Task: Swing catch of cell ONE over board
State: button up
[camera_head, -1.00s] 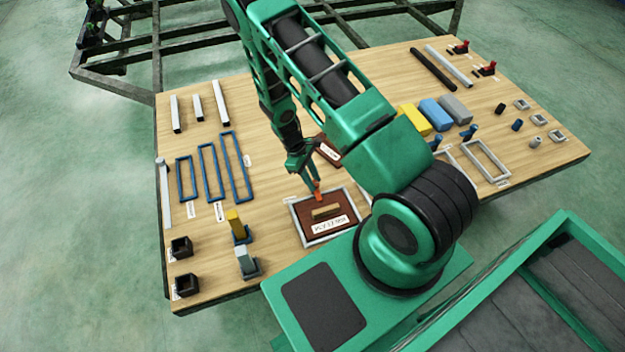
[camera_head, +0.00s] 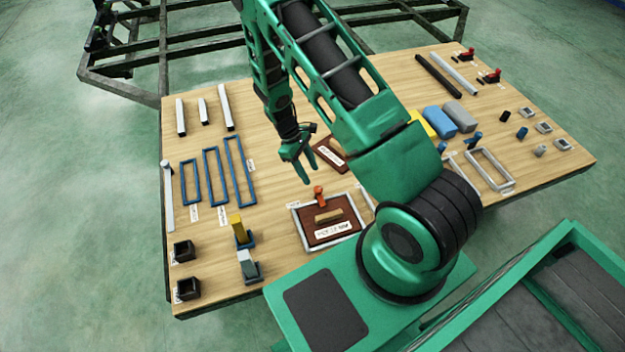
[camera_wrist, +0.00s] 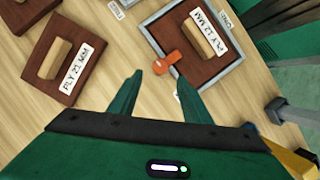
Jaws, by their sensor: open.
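The orange catch (camera_head: 319,195) sits at the far edge of the grey frame (camera_head: 296,228) of cell ONE. It also shows in the wrist view (camera_wrist: 165,63), lying across the frame edge; how far it reaches over the board is hard to tell. The brown board (camera_head: 345,212), labelled PLY 12 MM, lies inside the frame with a wooden grip block (camera_wrist: 206,39) on it. My gripper (camera_head: 308,172) is open and empty, above and beyond the catch, apart from it. In the wrist view my fingers (camera_wrist: 160,92) point toward the catch with a gap.
Another board (camera_wrist: 62,62), labelled PLY 21 MM, lies beside the cell. A yellow-topped post (camera_head: 239,228) and a grey block (camera_head: 248,265) stand left of the frame. Blue frames (camera_head: 213,176) lie farther left.

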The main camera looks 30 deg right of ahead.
jog(key=shift+v, duration=1.5)
jog(key=shift+d, duration=0.1)
jog(key=s+d+r+m+t+y, duration=0.1)
jog(key=s+d+r+m, duration=0.15)
jog(key=r, duration=0.65)
jog(key=s+d+r+m, duration=0.2)
jog(key=s+r, duration=0.1)
jog(key=r, duration=0.6)
jog(key=s+d+r+m+t+y, duration=0.1)
jog(key=s+d+r+m, duration=0.15)
jog(key=r, duration=0.65)
jog(key=s+r+m+t, duration=0.1)
jog(key=s+r+m, duration=0.2)
jog(key=s, duration=0.7)
jog(key=s+r+m, duration=0.3)
jog(key=s+r, duration=0.5)
jog(key=s, duration=0.3)
jog(key=shift+t+y, duration=0.4)
jog(key=shift+a, duration=0.1)
